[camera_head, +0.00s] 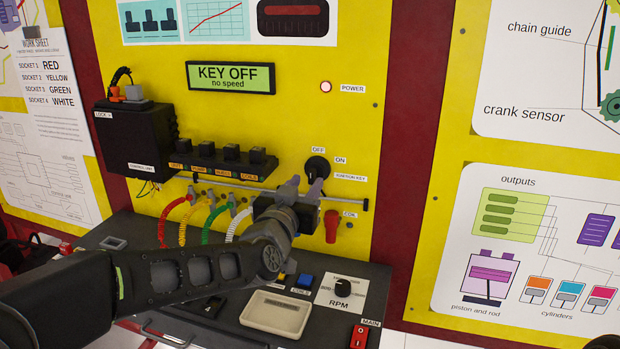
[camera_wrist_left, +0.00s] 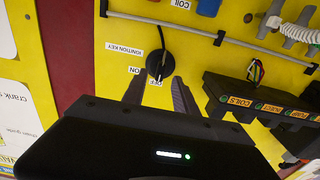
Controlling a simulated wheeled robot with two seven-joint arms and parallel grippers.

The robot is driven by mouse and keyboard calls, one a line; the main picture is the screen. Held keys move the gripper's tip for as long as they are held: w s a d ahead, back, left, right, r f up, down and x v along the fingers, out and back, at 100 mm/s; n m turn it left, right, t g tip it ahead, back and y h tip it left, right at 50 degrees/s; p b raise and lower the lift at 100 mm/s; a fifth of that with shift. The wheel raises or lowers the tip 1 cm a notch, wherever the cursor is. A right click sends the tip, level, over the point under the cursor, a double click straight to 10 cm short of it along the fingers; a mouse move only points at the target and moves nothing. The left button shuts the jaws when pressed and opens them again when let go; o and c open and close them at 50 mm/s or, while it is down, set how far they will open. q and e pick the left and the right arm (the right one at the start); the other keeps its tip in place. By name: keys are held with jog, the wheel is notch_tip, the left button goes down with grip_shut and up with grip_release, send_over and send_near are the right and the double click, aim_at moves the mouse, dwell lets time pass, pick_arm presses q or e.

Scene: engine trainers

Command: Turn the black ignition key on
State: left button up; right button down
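The black ignition key (camera_head: 317,167) sits on a round switch on the yellow panel, with the OFF label above it and the ON label to its right. It also shows in the left wrist view (camera_wrist_left: 159,64), where the picture is upside down. My left gripper (camera_head: 304,183) is just in front of and below the key, its two fingers apart. Contact with the key cannot be told. The display (camera_head: 231,78) reads "KEY OFF, no speed". My right gripper is not in view.
A thin rail (camera_head: 352,203) runs across the panel below the key. A red coil plug (camera_head: 331,226) hangs beneath it. Black connector blocks (camera_head: 220,158) and coloured hoses lie left of the gripper. The console with the RPM knob (camera_head: 343,287) is below.

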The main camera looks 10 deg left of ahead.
aim_at(311, 178)
pick_arm(q)
jog(key=shift+w+d, duration=0.1)
jog(key=shift+w, duration=1.65)
jog(key=shift+c, duration=0.2)
grip_shut()
